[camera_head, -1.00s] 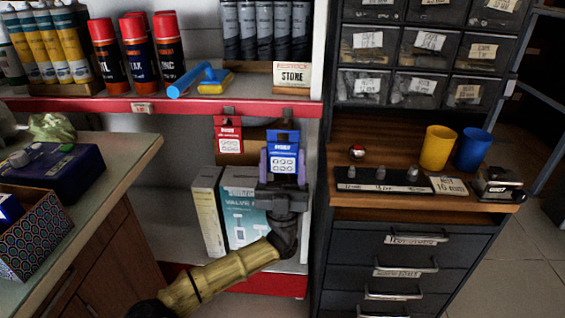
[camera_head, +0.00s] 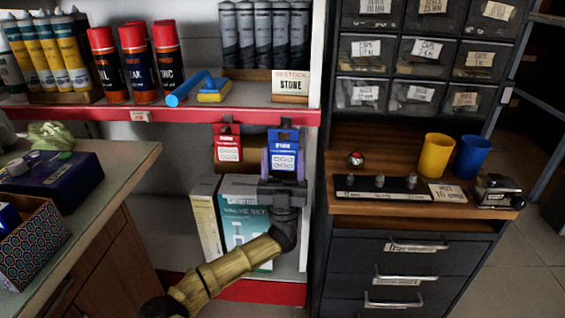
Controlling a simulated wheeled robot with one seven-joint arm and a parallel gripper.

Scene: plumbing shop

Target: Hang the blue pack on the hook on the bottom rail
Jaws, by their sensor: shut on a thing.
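The blue pack (camera_head: 283,152) has a white label and is upright below the red rail (camera_head: 200,114) of the shelf. My gripper (camera_head: 283,170) is shut on it from below, with a finger at each side. The top of the pack is at the rail's lower edge, close to a small dark hook (camera_head: 286,122). I cannot tell whether the hook passes through the pack's hole. A red pack (camera_head: 228,146) hangs from another hook just to the left.
A valve set box (camera_head: 240,215) and a pale box (camera_head: 207,222) stand on the lower shelf behind my arm. A dark drawer cabinet (camera_head: 410,250) is close on the right. A counter (camera_head: 125,160) with a patterned box (camera_head: 30,245) is on the left.

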